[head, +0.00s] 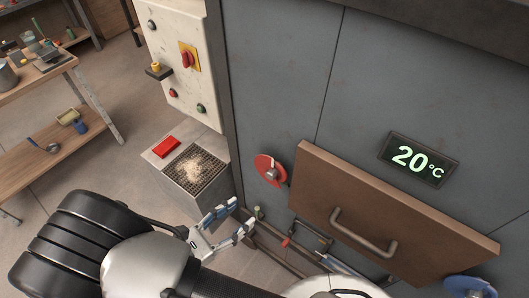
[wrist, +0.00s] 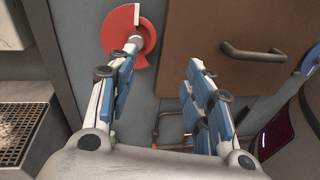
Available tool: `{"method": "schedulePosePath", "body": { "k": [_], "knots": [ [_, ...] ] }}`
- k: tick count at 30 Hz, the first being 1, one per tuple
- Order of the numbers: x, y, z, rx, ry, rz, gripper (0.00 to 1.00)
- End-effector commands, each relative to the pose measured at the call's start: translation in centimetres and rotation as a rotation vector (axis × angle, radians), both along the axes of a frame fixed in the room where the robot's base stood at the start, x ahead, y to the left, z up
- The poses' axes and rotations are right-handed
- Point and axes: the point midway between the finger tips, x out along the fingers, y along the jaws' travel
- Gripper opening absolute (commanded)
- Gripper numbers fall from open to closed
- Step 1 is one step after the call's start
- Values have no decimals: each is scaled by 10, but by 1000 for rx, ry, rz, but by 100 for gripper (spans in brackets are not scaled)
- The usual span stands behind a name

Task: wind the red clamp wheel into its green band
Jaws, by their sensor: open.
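A red wheel (head: 268,171) with a pale grey hub is mounted on the grey metal front, just left of a brown door.
The brown door (head: 375,216) has a bar handle (head: 362,232). A display (head: 418,159) reads 20°C. A blue wheel (head: 468,287) is at lower right. A control panel (head: 180,65) and a box with a grate (head: 195,170) stand left. Pipes run below the red wheel.

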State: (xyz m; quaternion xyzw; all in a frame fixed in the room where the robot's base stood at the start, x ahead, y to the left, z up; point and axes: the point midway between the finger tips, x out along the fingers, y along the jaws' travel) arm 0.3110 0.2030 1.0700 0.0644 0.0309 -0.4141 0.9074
Motion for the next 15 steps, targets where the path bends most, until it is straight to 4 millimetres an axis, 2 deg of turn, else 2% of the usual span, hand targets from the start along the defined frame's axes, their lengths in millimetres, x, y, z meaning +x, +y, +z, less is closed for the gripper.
{"method": "schedulePosePath", "body": {
  "k": [3, 7, 11, 15],
  "knots": [
    [-9, 19, -14, -95, -8, 125, 47],
    [-12, 28, -22, -141, -17, 186, 47],
    [-5, 23, -23, -148, -19, 195, 47],
    [14, 7, -24, -148, -17, 190, 47]
  ]
}}
